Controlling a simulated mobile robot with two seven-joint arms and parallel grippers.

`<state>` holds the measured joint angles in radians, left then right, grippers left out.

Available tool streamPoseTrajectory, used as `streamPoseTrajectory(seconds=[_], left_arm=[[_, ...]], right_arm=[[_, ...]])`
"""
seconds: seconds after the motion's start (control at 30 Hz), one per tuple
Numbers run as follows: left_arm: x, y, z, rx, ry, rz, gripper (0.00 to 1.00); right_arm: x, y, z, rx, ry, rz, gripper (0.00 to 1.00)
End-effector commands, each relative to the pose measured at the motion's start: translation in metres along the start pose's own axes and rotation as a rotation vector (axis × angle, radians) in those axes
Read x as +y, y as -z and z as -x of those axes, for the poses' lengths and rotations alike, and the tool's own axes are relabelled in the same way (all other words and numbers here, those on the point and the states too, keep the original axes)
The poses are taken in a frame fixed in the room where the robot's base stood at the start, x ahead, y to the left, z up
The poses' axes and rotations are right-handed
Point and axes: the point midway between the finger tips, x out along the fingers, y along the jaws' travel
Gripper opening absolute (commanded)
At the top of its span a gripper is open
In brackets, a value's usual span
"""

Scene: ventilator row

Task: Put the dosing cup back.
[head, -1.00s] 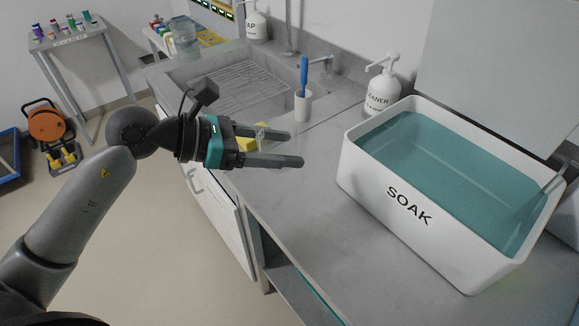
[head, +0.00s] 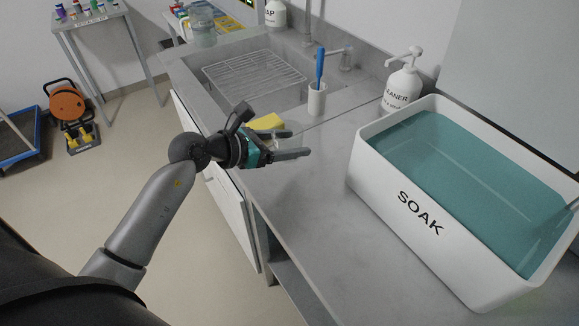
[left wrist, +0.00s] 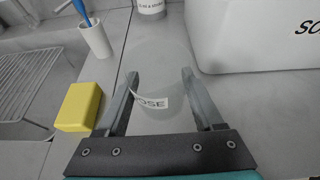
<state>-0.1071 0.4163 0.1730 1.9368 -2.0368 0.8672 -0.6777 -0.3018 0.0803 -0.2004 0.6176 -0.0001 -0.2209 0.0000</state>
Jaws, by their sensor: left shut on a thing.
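My left gripper (head: 298,143) is shut on a clear, see-through dosing cup. In the left wrist view the dosing cup (left wrist: 160,78) stands between the two fingers (left wrist: 160,88), with a white label ending in "OSE" on its side. In the head view the cup is hard to make out beside the fingers. The gripper is above the counter, in front of the sink and to the left of the soak tub. My right gripper is not in view.
A white SOAK tub (head: 385,195) of teal liquid fills the counter's right. A cleaner pump bottle (head: 402,88), a brush holder (head: 316,101) and a yellow sponge (head: 268,122) are near the sink (head: 205,101). Bare counter (head: 315,200) lies before the tub.

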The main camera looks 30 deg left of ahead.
Motion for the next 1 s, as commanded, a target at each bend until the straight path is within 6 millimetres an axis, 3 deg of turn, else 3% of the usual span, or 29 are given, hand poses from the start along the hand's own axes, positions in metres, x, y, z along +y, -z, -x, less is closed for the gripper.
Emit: streamPoseTrajectory(seconds=[0.47,0.93,0.97,1.0], left_arm=[[0.001,0.055,-0.023,-0.001,0.0,0.003,0.02],[0.001,0.061,-0.026,-0.001,0.0,-0.001,0.02],[0.001,0.061,-0.026,-0.001,0.0,0.0,0.72],[0.001,0.06,-0.026,-0.001,0.0,0.0,0.76]], right_arm=[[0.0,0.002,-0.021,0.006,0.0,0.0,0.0],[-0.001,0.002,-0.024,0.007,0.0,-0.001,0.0],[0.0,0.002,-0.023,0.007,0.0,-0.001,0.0],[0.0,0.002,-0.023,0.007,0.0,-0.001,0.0]])
